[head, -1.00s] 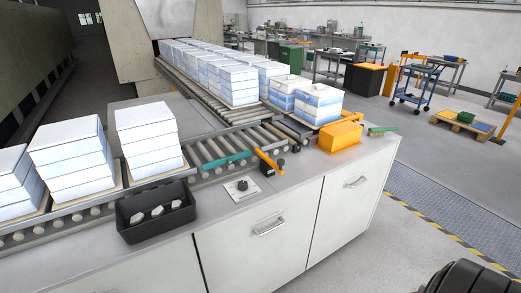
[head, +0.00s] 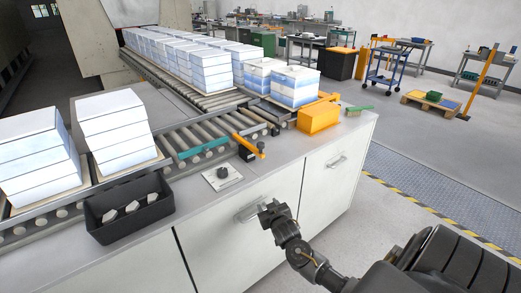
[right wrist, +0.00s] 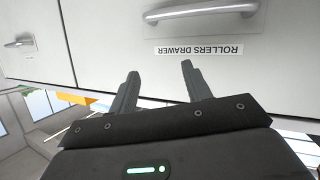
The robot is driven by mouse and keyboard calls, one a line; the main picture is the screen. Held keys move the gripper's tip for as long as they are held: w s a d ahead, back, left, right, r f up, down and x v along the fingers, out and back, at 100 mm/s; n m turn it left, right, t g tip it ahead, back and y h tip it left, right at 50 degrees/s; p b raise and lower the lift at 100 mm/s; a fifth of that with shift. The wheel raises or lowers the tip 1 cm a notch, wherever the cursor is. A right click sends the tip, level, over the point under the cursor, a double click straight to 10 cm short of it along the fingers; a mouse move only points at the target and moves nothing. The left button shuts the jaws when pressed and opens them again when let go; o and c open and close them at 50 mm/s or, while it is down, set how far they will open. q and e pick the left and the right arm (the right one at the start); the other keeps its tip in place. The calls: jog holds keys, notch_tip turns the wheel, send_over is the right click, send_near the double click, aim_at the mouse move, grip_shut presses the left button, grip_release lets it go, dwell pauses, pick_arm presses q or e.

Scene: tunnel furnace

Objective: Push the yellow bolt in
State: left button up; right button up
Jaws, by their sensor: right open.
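The yellow bolt (head: 247,144) is a short yellow-orange bar with a black mount, at the counter's edge of the roller conveyor in the head view. It lies slantwise beside the teal bar. My right gripper (head: 269,206) is in front of the cabinet, below the counter top and clear of the bolt. In the right wrist view my right gripper (right wrist: 160,67) is open and empty, its two fingers apart, facing a white drawer front. The bolt does not show in that view. My left gripper is not in view.
A white cabinet drawer (right wrist: 220,60) has a handle and an upside-down "ROLLERS DRAWER" label. A black bin (head: 130,208) with grey pieces, a knob plate (head: 222,178) and an orange box (head: 318,117) sit on the counter. White-blue stacks (head: 112,125) stand on the conveyor.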

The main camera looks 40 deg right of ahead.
aim_at(262, 147)
notch_tip(262, 147, up, 20)
jog(key=w+d+m+t+h, duration=0.2)
jog(key=t, duration=0.2)
jog(key=x, duration=0.7)
jog(key=p+x, duration=0.1)
jog(key=x, duration=0.2)
jog(key=shift+w+f, duration=0.3)
jog(key=shift+w, duration=0.05)
grip_shut()
